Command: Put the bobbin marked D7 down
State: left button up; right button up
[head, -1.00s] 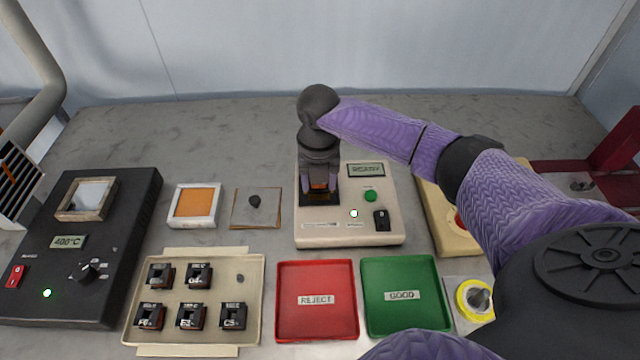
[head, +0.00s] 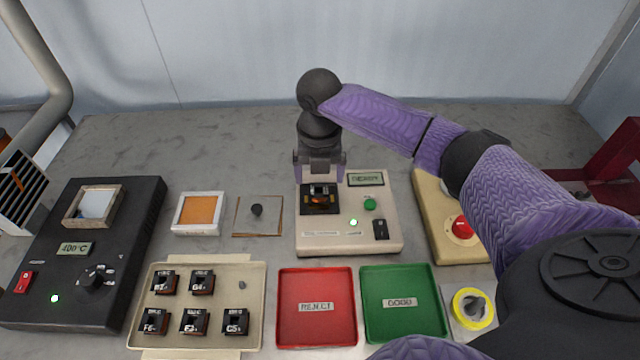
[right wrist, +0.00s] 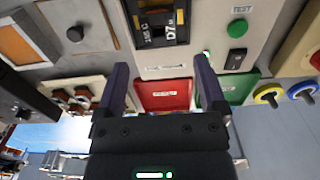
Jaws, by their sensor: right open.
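The bobbin marked D7 (head: 319,194) sits in the dark socket of the cream tester (head: 348,244), and its D7 label also shows in the right wrist view (right wrist: 163,22). My right gripper (head: 320,178) is open and empty, just above and behind the bobbin, apart from it. In the right wrist view its two fingers (right wrist: 160,80) stand spread with nothing between them. The tester display (head: 366,179) reads what looks like READY, and a small light on the tester is lit. My left gripper does not show.
A cream tray (head: 252,305) with several bobbins stands at front left. A red REJECT tray (head: 317,330) and a green GOOD tray (head: 404,328) are empty in front of the tester. A black 400°C unit (head: 130,210) is at left; a red button box (head: 436,220) is at right.

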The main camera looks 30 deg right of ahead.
aim_at(319, 194)
notch_tip(319, 194, up, 6)
jog(key=p, duration=0.1)
